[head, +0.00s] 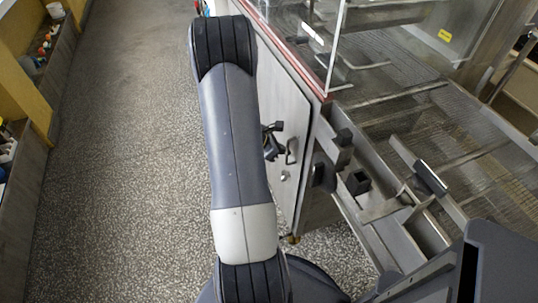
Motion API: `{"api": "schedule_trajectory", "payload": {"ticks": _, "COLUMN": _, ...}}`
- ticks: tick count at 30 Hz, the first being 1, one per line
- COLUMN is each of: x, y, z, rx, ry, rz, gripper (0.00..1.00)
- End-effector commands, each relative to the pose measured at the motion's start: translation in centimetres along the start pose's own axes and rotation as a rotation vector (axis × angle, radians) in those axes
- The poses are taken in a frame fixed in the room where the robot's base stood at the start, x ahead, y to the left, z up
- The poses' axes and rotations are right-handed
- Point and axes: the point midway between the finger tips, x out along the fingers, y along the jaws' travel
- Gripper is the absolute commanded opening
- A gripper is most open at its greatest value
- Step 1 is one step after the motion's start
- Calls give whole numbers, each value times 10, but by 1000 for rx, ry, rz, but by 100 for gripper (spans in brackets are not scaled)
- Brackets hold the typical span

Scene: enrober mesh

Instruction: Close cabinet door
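The cabinet door (285,100) is a flat grey metal panel on the side of the machine, right of my arm in the head view. It carries a small bar handle (292,151) and a round lock below it. My arm covers the left part of the door. The door's right edge lies close to the cabinet's front frame; I cannot tell how far it stands open. My gripper (274,141) shows as small dark parts beside my forearm, in front of the door and just left of the handle. Whether it touches the door is unclear, and its opening is too small to judge.
The machine's wire mesh conveyor (470,130) and clear guard panel (335,40) are above and right of the door. The speckled floor (130,150) is clear on the left, up to shelving (30,95).

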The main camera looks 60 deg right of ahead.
Motion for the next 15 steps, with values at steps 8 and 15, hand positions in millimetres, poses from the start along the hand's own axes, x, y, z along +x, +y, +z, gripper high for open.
{"api": "schedule_trajectory", "payload": {"ticks": 8, "x": 21, "y": -4, "z": 23, "rx": -30, "ry": -8, "rz": 24, "gripper": 0}}
{"api": "schedule_trajectory", "payload": {"ticks": 15, "x": 22, "y": -3, "z": 24, "rx": -31, "ry": -11, "rz": 26, "gripper": 0}}
